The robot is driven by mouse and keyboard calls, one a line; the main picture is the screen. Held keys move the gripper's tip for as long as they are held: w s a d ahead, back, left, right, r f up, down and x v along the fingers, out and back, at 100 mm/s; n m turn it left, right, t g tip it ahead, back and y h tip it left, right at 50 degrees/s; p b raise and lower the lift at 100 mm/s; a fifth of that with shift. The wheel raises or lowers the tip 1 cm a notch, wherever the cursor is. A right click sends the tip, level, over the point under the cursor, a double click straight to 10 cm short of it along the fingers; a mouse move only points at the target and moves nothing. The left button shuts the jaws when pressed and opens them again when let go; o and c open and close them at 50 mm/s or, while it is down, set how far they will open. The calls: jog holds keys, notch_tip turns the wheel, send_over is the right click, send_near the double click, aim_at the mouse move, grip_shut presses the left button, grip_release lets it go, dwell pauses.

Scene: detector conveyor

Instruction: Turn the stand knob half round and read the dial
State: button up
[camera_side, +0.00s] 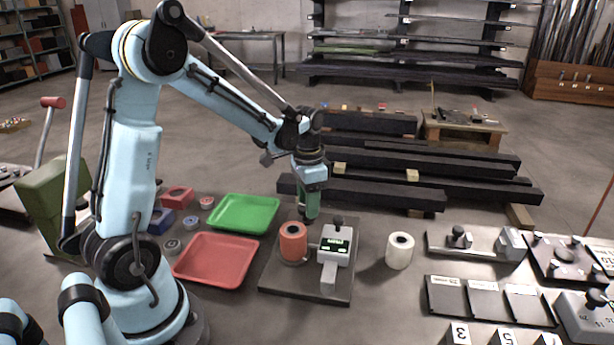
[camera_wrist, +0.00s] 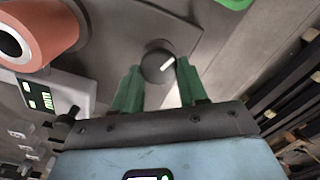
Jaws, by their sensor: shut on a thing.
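The stand is a dark plate (camera_side: 282,284) on the table, with an orange-red cylinder (camera_side: 293,243) and a pale dial unit (camera_side: 328,278) on it. The dial's small green display (camera_side: 335,246) is lit, but its figures are too small to read. My gripper (camera_side: 309,214) points down at the back of the plate. In the wrist view the round black knob (camera_wrist: 155,66) with a white pointer line sits between the green fingertips of my gripper (camera_wrist: 158,75), which are shut on it. The pointer slants toward the upper right. The cylinder (camera_wrist: 62,30) and dial unit (camera_wrist: 75,92) show at the left.
A white roll (camera_side: 400,251) stands right of the plate. A green tray (camera_side: 243,229) and a red tray (camera_side: 214,282) lie to the left. Dark beams (camera_side: 380,192) lie behind.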

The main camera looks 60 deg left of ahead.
jog(key=n, duration=0.5)
jog(key=shift+a+n, duration=0.1)
jog(key=shift+n, duration=0.3)
jog(key=n, duration=0.5)
jog(key=shift+a, duration=0.1)
jog(key=n, duration=0.5)
jog(key=shift+s+n, duration=0.15)
jog(key=shift+n, duration=0.25)
jog(key=shift+s+n, duration=0.1)
jog(key=shift+n, duration=2.2)
jog(key=o, duration=1.1)
jog(key=shift+c, duration=0.2)
jog(key=shift+r, duration=0.1)
